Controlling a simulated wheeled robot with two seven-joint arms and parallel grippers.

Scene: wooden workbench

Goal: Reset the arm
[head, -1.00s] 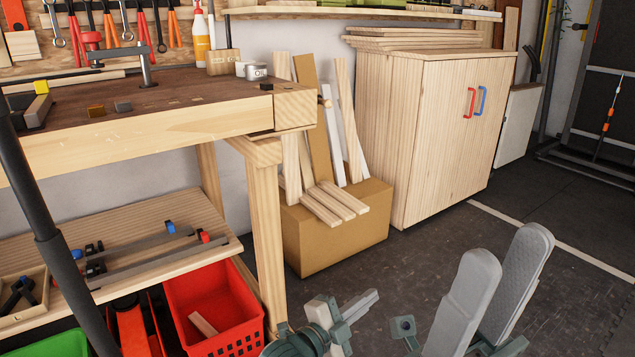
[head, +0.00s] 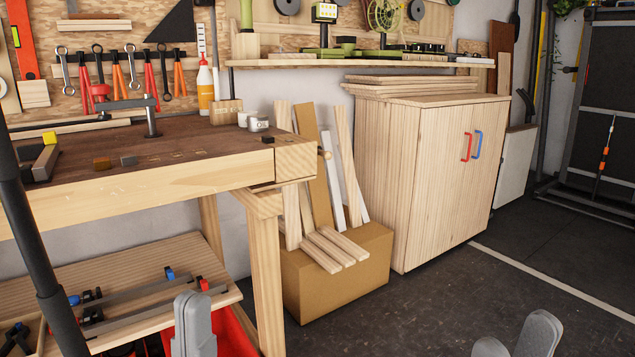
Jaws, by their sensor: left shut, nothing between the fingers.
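My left gripper (head: 193,322) stands upright at the bottom of the head view, left of centre, in front of the red crate (head: 236,333). Its grey fingers are together with nothing held. My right gripper (head: 516,343) shows at the bottom edge, right of centre, over the dark floor. Only the tips of its two grey fingers are in view, with a gap between them and nothing seen in it. The rest of both grippers is cut off by the frame.
The wooden workbench (head: 150,190) fills the left, with a lower shelf (head: 190,258) holding clamps. A cardboard box (head: 345,280) with wood strips stands beside it. A wooden cabinet (head: 430,180) stands at the right. The floor (head: 430,300) before the box and cabinet is clear.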

